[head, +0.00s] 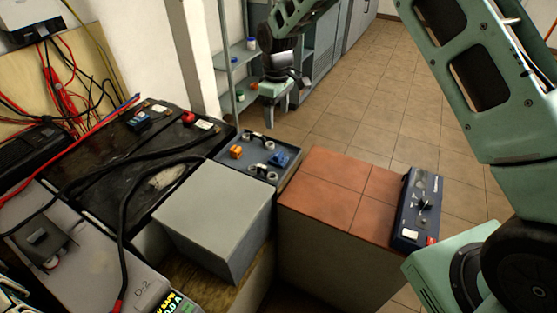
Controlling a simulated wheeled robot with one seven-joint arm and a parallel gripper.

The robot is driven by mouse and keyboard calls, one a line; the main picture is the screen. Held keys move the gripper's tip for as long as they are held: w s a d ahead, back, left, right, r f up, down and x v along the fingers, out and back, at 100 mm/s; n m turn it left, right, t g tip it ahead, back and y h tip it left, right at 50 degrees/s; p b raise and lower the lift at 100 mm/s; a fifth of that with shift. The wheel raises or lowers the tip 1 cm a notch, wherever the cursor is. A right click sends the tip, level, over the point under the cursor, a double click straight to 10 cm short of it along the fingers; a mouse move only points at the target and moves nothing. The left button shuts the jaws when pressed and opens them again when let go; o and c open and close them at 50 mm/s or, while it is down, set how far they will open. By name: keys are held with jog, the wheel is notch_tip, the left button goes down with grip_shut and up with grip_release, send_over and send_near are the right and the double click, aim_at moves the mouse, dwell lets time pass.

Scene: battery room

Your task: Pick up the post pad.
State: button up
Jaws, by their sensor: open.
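A dark tray (285,172) at the centre holds several small things: an orange block (236,152), a blue block (281,159), and small ring-like pieces (269,145). The post pad may be one of these small pieces; they are too small to tell which. My gripper (281,116) points down behind and above the tray, in front of the shelf. Its jaws are open, and I see nothing between them. It is apart from the tray and its contents.
A grey box (213,220) stands in front of the tray. A red-tiled block (330,190) with a dark blue device (419,207) is at the right. A large black battery (135,165) with cables lies left. A shelf (237,55) stands behind. The tiled floor (365,100) is clear.

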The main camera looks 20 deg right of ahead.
jog(key=p, duration=0.2)
send_near(278, 154)
jog(key=f, duration=0.5)
jog(key=shift+s+f, duration=0.15)
jog(key=shift+s, duration=0.1)
jog(key=shift+w+d+f+p, duration=0.15)
jog(key=shift+f+p, duration=0.1)
jog(key=shift+f, duration=1.05)
jog(key=shift+w+a+f+p, duration=0.15)
jog(key=shift+f+p, duration=0.1)
jog(key=shift+f, duration=1.05)
jog(key=shift+d, duration=0.1)
jog(key=c, duration=1.1)
